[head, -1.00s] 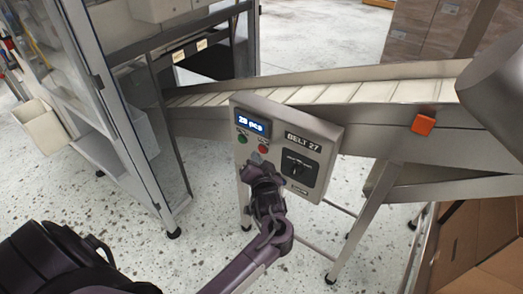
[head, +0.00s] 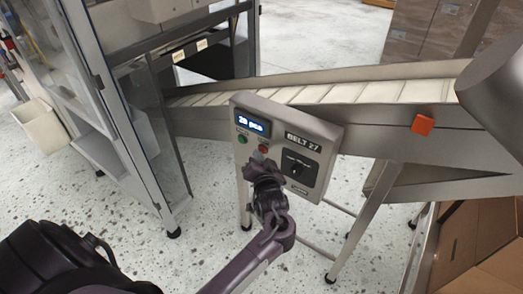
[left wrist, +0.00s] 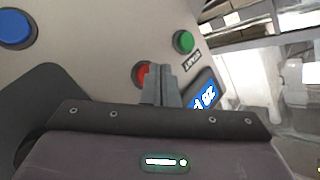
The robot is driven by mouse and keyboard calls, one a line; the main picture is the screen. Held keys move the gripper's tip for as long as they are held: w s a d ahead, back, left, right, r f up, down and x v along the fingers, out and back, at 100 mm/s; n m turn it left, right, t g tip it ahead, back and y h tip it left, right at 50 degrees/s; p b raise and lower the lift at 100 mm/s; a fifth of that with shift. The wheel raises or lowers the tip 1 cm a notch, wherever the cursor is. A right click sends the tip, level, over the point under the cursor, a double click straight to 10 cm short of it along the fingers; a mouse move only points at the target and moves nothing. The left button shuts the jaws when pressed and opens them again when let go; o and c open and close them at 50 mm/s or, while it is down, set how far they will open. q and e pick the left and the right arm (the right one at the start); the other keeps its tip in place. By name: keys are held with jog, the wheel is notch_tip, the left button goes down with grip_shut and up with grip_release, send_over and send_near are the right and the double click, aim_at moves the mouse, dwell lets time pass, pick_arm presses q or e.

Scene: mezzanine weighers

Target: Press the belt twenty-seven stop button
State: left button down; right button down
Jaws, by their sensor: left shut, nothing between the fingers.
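The grey control panel marked BELT 27 (head: 326,141) stands in front of the conveyor, with a lit display reading "20 pcs" (head: 252,124). Its red button (head: 262,149) sits to the right of a green button (head: 243,139). My left gripper (head: 259,158) is shut and empty, its fingertips at the panel just below the red button. In the left wrist view the fingertips (left wrist: 160,75) overlap the right part of the red button (left wrist: 140,73); I cannot tell whether they touch it. The green button (left wrist: 183,41), beside the word START, is clear of them. My right gripper is out of view.
A black rotary switch (head: 297,170) is on the panel's right part. A blue button (left wrist: 17,29) shows in the left wrist view. The sloping conveyor (head: 390,92) runs behind the panel. A glass-doored cabinet stands left, and a cardboard box (head: 480,235) lower right.

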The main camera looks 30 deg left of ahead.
pick_arm(q)
jog(key=shift+w, duration=0.35)
jog(key=shift+r, duration=0.1)
dwell(0.5)
jog(key=shift+s+p, duration=0.7)
jog(key=shift+s, duration=0.15)
jog(key=s+p, duration=0.2)
jog(key=s, duration=0.1)
jog(key=s+p, duration=0.1)
jog(key=s, duration=0.1)
jog(key=shift+a+p, duration=0.25)
jog(key=shift+p, duration=0.05)
